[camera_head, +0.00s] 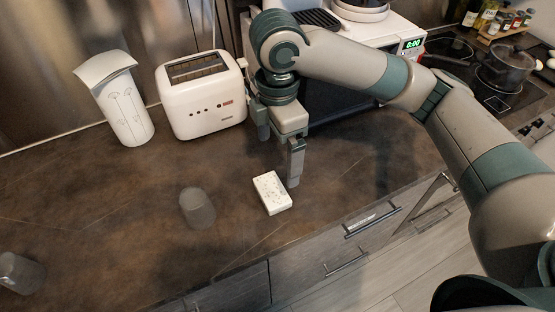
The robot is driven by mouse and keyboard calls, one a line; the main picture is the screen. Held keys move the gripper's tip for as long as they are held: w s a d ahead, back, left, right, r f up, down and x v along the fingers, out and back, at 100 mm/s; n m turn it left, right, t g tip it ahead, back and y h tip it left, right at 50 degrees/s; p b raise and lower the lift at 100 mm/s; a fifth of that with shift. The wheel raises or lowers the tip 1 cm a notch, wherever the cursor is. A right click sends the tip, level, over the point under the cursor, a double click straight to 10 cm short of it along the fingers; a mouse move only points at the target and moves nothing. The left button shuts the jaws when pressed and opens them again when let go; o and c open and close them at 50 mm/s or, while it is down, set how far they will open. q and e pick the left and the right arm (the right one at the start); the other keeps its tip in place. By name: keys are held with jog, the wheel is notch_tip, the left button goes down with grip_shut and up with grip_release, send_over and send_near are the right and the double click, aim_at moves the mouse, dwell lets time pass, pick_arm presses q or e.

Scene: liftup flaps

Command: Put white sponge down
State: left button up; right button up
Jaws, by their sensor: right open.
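The white sponge (272,193) is a pale speckled block lying flat on the brown countertop, close to its front edge. My right gripper (279,163) is open just behind and above the sponge, with its fingers pointing down. One finger comes down beside the sponge's right rear corner; the other is further left and back. Nothing shows between the fingers. Whether the near finger touches the sponge I cannot tell. My left gripper is not in the view.
A grey translucent cup (197,208) stands left of the sponge, and another glass (20,273) is at the far left. The counter between is clear. Drawers with handles (372,221) lie below the front edge.

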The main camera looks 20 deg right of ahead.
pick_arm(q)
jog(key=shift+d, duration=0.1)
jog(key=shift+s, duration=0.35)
